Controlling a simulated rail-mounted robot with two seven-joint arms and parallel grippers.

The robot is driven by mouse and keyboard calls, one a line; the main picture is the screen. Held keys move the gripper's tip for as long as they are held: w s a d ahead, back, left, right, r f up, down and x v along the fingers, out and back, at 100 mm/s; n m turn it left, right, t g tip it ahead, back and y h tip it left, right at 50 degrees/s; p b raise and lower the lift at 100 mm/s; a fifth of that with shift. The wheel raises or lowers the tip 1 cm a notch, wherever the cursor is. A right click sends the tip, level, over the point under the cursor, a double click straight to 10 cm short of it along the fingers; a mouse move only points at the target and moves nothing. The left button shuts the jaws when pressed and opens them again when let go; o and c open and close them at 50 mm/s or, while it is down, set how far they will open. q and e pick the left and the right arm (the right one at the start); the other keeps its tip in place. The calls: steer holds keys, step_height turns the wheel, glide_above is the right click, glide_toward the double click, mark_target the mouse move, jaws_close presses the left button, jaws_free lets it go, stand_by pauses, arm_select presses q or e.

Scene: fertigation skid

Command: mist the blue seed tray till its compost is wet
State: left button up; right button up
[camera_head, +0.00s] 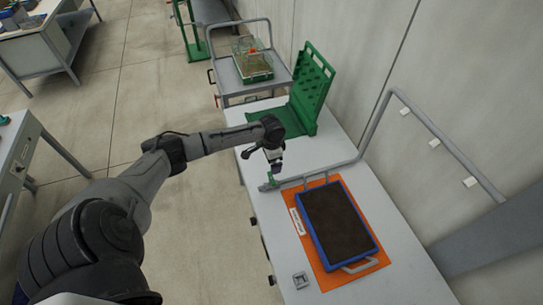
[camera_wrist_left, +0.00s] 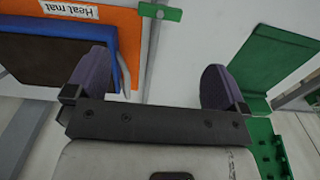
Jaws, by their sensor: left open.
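The blue seed tray (camera_head: 374,236) holds dark brown compost (camera_head: 338,218) and lies on an orange mat (camera_head: 318,262). In the left wrist view the blue tray (camera_wrist_left: 121,60) shows at upper left beside the mat's "Heat mat" label. A grey pipe (camera_head: 318,174) runs along the tray's far side and up the wall, with several small white heads (camera_head: 434,143). A small green lever-like piece (camera_head: 266,186) sits at its bench end; a green piece (camera_wrist_left: 160,12) also shows on the pipe in the wrist view. My left gripper (camera_head: 274,168) is open and empty, just above that end, pointing down.
A green perforated upright panel (camera_head: 312,85) stands on the bench behind my gripper. A grey cart (camera_head: 227,78) with a green-based clear box (camera_head: 252,62) stands beyond. A small grey switch-like box (camera_head: 300,280) is at the front. White bench surface is free left of the mat.

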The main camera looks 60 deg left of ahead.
arm_select(q)
steer(key=shift+r, duration=0.7)
